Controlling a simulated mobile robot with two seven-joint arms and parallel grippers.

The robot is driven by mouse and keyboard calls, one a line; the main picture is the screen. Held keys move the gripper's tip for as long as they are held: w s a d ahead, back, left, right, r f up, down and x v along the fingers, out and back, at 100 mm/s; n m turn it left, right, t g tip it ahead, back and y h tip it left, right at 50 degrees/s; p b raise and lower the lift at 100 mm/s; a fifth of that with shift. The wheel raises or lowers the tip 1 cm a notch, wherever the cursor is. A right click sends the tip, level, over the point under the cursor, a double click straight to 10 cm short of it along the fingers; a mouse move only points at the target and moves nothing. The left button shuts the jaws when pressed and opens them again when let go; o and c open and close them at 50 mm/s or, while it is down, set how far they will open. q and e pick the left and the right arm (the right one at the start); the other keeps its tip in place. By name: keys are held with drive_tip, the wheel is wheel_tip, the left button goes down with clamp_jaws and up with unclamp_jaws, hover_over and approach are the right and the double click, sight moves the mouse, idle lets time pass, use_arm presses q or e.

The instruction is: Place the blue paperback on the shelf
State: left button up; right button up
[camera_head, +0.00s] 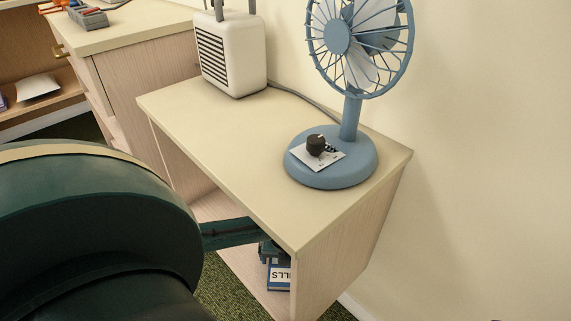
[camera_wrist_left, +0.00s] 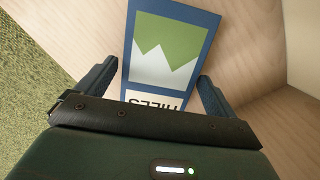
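The blue paperback (camera_head: 279,276) is inside the open compartment of the wooden cabinet, partly hidden by the tabletop and my gripper. In the left wrist view the paperback (camera_wrist_left: 166,58) shows a green and white picture with blue borders and part of a title. My left gripper (camera_head: 268,250) reaches into the compartment under the tabletop. In the wrist view its fingers (camera_wrist_left: 158,82) are spread at either side of the book's near end, with a visible gap on the left. The shelf board (camera_head: 262,284) lies below the book. My right gripper is not in view.
On the cabinet top (camera_head: 215,130) stand a blue fan (camera_head: 335,165) and a white heater-like box (camera_head: 232,55). A wooden desk (camera_head: 130,40) is at the back left. The cabinet's side panel (camera_head: 345,235) is close to the right of the gripper. Green carpet (camera_head: 238,298) lies in front.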

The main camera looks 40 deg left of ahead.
use_arm(q)
drive_tip(key=shift+o, duration=0.6)
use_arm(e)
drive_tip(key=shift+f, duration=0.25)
use_arm(q)
drive_tip(key=r+p, duration=0.1)
drive_tip(key=r, duration=0.1)
drive_tip(key=r+p, duration=0.1)
drive_tip(key=r, duration=0.1)
drive_tip(key=shift+s+d+r+p, duration=0.15)
drive_tip(key=shift+s+r+p, duration=0.05)
drive_tip(key=shift+r+p, duration=0.1)
wheel_tip(320, 180, up, 2)
drive_tip(key=shift+s+d+r+p, duration=0.15)
drive_tip(key=shift+p, duration=0.45)
drive_tip(key=shift+d+r, duration=0.1)
drive_tip(key=shift+r, duration=0.25)
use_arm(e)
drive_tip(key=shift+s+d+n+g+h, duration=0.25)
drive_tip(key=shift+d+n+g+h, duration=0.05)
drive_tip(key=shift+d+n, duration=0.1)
